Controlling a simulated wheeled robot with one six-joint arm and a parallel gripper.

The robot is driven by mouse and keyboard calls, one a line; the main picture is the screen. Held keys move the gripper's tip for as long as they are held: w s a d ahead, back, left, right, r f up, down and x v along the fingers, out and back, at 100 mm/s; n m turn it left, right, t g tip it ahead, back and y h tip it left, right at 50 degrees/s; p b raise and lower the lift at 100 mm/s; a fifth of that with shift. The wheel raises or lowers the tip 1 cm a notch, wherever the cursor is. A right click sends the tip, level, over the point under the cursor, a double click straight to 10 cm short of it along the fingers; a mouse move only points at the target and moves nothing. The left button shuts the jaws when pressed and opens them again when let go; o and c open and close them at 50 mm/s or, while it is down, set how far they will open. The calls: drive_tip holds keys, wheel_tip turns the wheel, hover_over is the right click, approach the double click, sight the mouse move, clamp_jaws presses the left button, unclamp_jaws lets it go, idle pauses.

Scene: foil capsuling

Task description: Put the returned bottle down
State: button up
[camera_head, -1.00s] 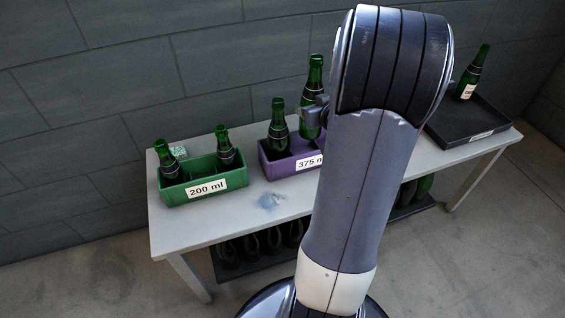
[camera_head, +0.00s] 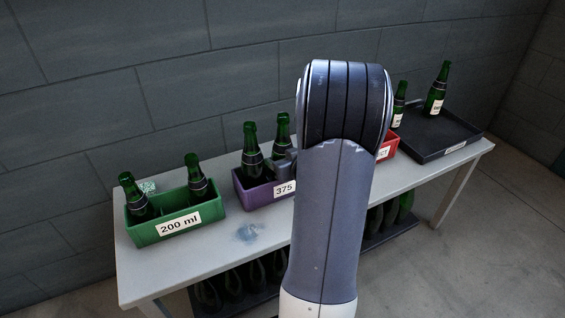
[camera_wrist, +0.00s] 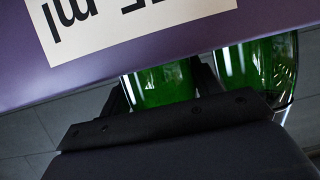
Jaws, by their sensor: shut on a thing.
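The held green bottle (camera_head: 282,130) stands about upright at the purple crate (camera_head: 240,190) labelled 375. My gripper (camera_head: 285,160) is mostly hidden behind my arm. In the wrist view its two dark fingers (camera_wrist: 160,95) are shut on the held bottle (camera_wrist: 158,84), one on each side. The crate's labelled wall (camera_wrist: 260,32) covers one end of the bottle, so I cannot see whether its base touches the crate floor. A second green bottle (camera_head: 252,150) stands beside it in the crate, to the left. That bottle appears at the right in the wrist view (camera_wrist: 255,65).
A green 200 ml crate (camera_head: 150,232) with two bottles stands at the left of the table (camera_head: 215,270). A red crate (camera_head: 390,147) with a bottle is partly behind my arm. A black tray (camera_head: 465,138) at the right holds one bottle. More bottles lie below.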

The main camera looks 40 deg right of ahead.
drive_tip(key=shift+r, duration=0.1)
drive_tip(key=shift+f, duration=0.2)
drive_tip(key=o, duration=1)
drive_tip(key=shift+o, duration=0.2)
drive_tip(key=p+v, duration=0.4)
drive_tip(key=v, duration=0.8)
drive_tip(key=shift+r, duration=0.15)
